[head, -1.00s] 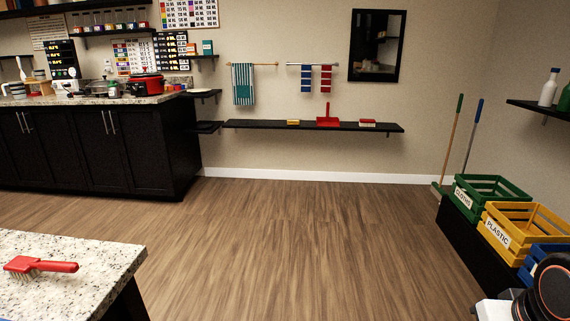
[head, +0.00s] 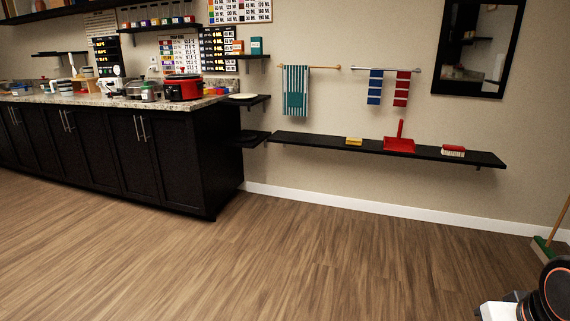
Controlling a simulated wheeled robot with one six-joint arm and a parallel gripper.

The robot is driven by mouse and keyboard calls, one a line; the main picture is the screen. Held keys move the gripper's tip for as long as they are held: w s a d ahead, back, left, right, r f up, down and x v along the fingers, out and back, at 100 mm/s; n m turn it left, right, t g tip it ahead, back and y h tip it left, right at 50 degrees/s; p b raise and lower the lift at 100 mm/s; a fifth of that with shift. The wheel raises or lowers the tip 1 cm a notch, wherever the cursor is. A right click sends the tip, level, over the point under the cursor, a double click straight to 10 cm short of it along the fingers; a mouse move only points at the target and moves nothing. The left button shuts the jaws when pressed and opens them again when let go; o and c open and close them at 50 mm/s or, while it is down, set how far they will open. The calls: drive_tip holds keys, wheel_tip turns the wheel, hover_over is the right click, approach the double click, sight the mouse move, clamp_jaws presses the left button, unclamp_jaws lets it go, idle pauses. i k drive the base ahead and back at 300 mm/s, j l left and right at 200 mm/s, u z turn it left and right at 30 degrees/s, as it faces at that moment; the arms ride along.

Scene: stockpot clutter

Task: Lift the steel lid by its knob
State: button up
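I cannot clearly pick out a steel lid or its knob in the head view. A small grey, steel-looking vessel (head: 140,89) stands on the far counter, left of a red cooker (head: 183,87). It is too small to tell whether it has a lid with a knob. Part of my arm shows at the lower right corner. My gripper itself is not in view, so its fingers and any hold are hidden.
The granite counter (head: 110,98) on black cabinets stands at the back left, with several items on it. A black wall shelf (head: 330,143) holds a red dustpan (head: 400,141) and brushes. A broom (head: 545,245) leans at the right. The wood floor (head: 250,265) between is clear.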

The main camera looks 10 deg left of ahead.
sight(137, 83)
drive_tip(key=i+j+u, duration=0.1)
drive_tip(key=i+u, duration=0.35)
drive_tip(key=i, duration=0.45)
drive_tip(key=i+l+u, duration=0.2)
drive_tip(key=i+u, duration=0.25)
drive_tip(key=i, duration=0.45)
drive_tip(key=i+j+u, duration=0.15)
drive_tip(key=i+j, duration=0.15)
drive_tip(key=i, duration=0.3)
drive_tip(key=i+j+u, duration=0.15)
drive_tip(key=i, duration=0.5)
drive_tip(key=i+j+u, duration=0.2)
drive_tip(key=i, duration=0.45)
drive_tip(key=i+j, duration=0.15)
drive_tip(key=j, duration=0.25)
drive_tip(key=i+j+z, duration=0.1)
drive_tip(key=j, duration=0.25)
drive_tip(key=i+j, duration=0.2)
drive_tip(key=j, duration=0.2)
drive_tip(key=i+z, duration=0.05)
